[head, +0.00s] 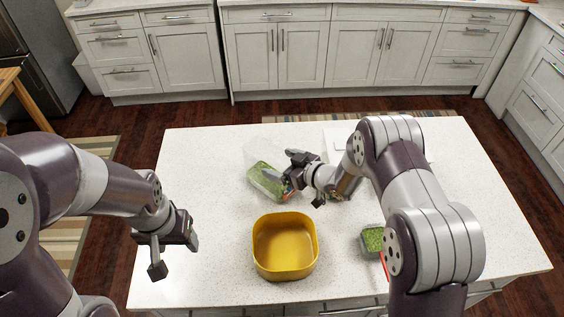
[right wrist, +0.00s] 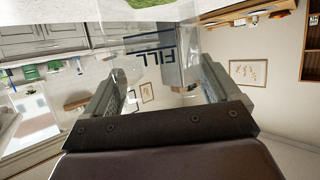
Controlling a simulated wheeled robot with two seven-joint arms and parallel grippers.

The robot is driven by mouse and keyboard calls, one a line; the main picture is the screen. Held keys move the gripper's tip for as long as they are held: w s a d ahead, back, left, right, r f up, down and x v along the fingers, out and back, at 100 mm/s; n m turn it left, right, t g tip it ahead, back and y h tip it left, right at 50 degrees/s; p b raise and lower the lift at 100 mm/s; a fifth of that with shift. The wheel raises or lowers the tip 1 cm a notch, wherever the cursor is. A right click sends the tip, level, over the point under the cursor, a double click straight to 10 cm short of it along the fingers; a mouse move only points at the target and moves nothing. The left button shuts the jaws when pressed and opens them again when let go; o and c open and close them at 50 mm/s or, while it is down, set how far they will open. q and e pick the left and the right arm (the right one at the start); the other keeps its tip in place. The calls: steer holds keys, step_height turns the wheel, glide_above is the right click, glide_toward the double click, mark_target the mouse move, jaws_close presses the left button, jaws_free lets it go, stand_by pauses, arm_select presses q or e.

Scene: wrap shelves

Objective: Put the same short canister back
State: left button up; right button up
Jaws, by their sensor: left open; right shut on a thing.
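A clear canister (head: 266,176) with green contents in its lower part is tilted above the white counter, left of my right gripper (head: 292,180). My right gripper is shut on it. In the right wrist view the clear wall with the printed word FILL (right wrist: 150,57) lies between the fingers, with green contents at the top edge. A second, small clear canister (head: 372,238) with green contents stands on the counter at right, partly hidden by my right arm. My left gripper (head: 172,250) is open and empty at the left edge of the counter.
A yellow open bin (head: 284,262) stands at the front middle of the counter (head: 210,200) and looks empty. A white flat thing (head: 338,138) lies behind my right arm, mostly hidden. A small red thing (head: 384,266) is beside the small canister.

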steer(key=o, duration=1.8)
steer(key=shift+s, duration=0.1)
steer(key=s+d+r+m+h+b, duration=0.1)
steer(key=s+d+r+h, duration=0.15)
steer(key=d, duration=0.25)
steer(key=s+d+r+m+g+h+b, duration=0.1)
steer(key=s+d+m+h, duration=0.15)
steer(key=s+d, duration=0.2)
steer(key=s+d+r+m+h+b, duration=0.1)
steer(key=s+d+r+h, duration=0.15)
steer(key=d, duration=0.25)
steer(key=s+r+m+g+h, duration=0.1)
steer(key=s+m+g, duration=0.3)
steer(key=s, duration=1.3)
steer(key=g+h, duration=0.1)
steer(key=g, duration=0.2)
steer(key=shift+s+a, duration=0.25)
steer(key=shift+a, duration=0.1)
